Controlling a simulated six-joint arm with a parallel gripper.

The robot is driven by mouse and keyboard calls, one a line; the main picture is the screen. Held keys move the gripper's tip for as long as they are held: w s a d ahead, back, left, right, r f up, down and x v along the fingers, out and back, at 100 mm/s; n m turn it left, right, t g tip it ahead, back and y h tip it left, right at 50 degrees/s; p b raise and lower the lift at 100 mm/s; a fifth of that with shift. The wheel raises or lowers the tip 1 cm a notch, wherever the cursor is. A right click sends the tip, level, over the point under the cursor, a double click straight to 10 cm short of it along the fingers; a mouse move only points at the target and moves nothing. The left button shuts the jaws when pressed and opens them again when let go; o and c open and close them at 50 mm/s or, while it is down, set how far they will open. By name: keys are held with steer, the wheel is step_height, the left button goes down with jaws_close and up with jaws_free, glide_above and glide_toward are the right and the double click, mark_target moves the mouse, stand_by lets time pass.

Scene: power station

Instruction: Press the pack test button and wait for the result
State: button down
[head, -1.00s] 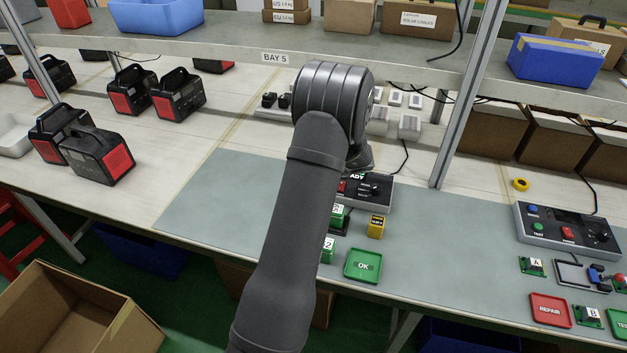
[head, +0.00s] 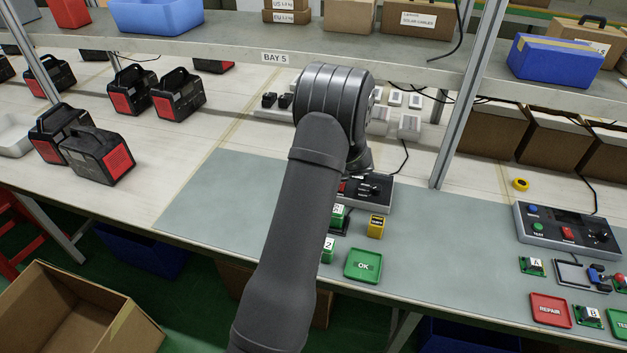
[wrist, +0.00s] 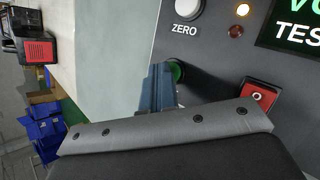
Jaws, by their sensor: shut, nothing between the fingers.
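A grey tester (wrist: 220,55) fills much of the wrist view. Its green round button (wrist: 176,71) is partly covered by the tips of my gripper (wrist: 160,85), which is shut and empty. The tips are at the button; I cannot tell how far it is pressed. The display (wrist: 292,28) shows cut-off green "VO" above white "TES". An amber lamp (wrist: 242,10) is lit beside a dark red one (wrist: 235,31). In the head view my arm hides my gripper and much of the tester (head: 378,192). Green packs (head: 328,250) stand partly hidden by my arm.
A white ZERO button (wrist: 186,8) and a red switch (wrist: 259,95) flank the green button. A yellow block (head: 376,226) and a green OK tray (head: 363,266) sit in front of the tester. Another tester (head: 565,232) stands right. The mat left of my arm is clear.

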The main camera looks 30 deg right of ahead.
steer(key=shift+r, duration=0.8)
steer(key=shift+r, duration=2.55)
steer(key=shift+f, duration=0.1)
steer(key=shift+r, duration=2)
